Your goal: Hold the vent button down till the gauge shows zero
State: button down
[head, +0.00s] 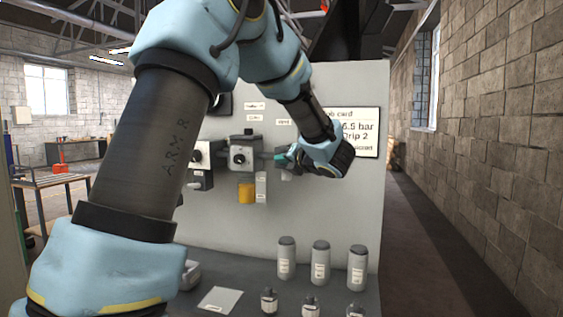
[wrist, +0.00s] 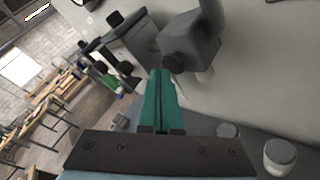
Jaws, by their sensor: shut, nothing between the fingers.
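My gripper (head: 279,157) is at the grey panel in the head view, in front of the rightmost grey unit. In the wrist view its two teal fingers (wrist: 160,73) are pressed together with nothing between them. Just right of the fingertips is a dark round button (wrist: 175,63) on a grey block (wrist: 195,38), which appears to be the vent button. I cannot tell whether the fingertips touch it. In the head view my gripper hides most of that block. No gauge reading can be made out; my arm covers part of the panel.
Beside the gripper, the panel (head: 320,220) carries a grey unit with a round dial (head: 241,156) and a yellow part (head: 246,193) below it. A job card (head: 365,130) is at the right. Grey canisters (head: 320,262) and smaller bottles stand on the bench below.

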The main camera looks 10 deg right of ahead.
jog(key=shift+w+d, duration=0.3)
jog(key=shift+w, duration=0.2)
dwell(2.1)
jog(key=shift+s+b, duration=0.1)
jog(key=shift+b, duration=0.25)
dwell(2.1)
jog(key=shift+s+a+b, duration=0.45)
jog(key=shift+s+b, duration=0.2)
jog(key=shift+s, duration=0.15)
jog(key=s+a+b, duration=0.1)
jog(key=s, duration=0.1)
jog(key=s+a+b, duration=0.1)
jog(key=s+b, duration=0.1)
jog(key=shift+s+a, duration=0.2)
jog(key=shift+w, duration=0.1)
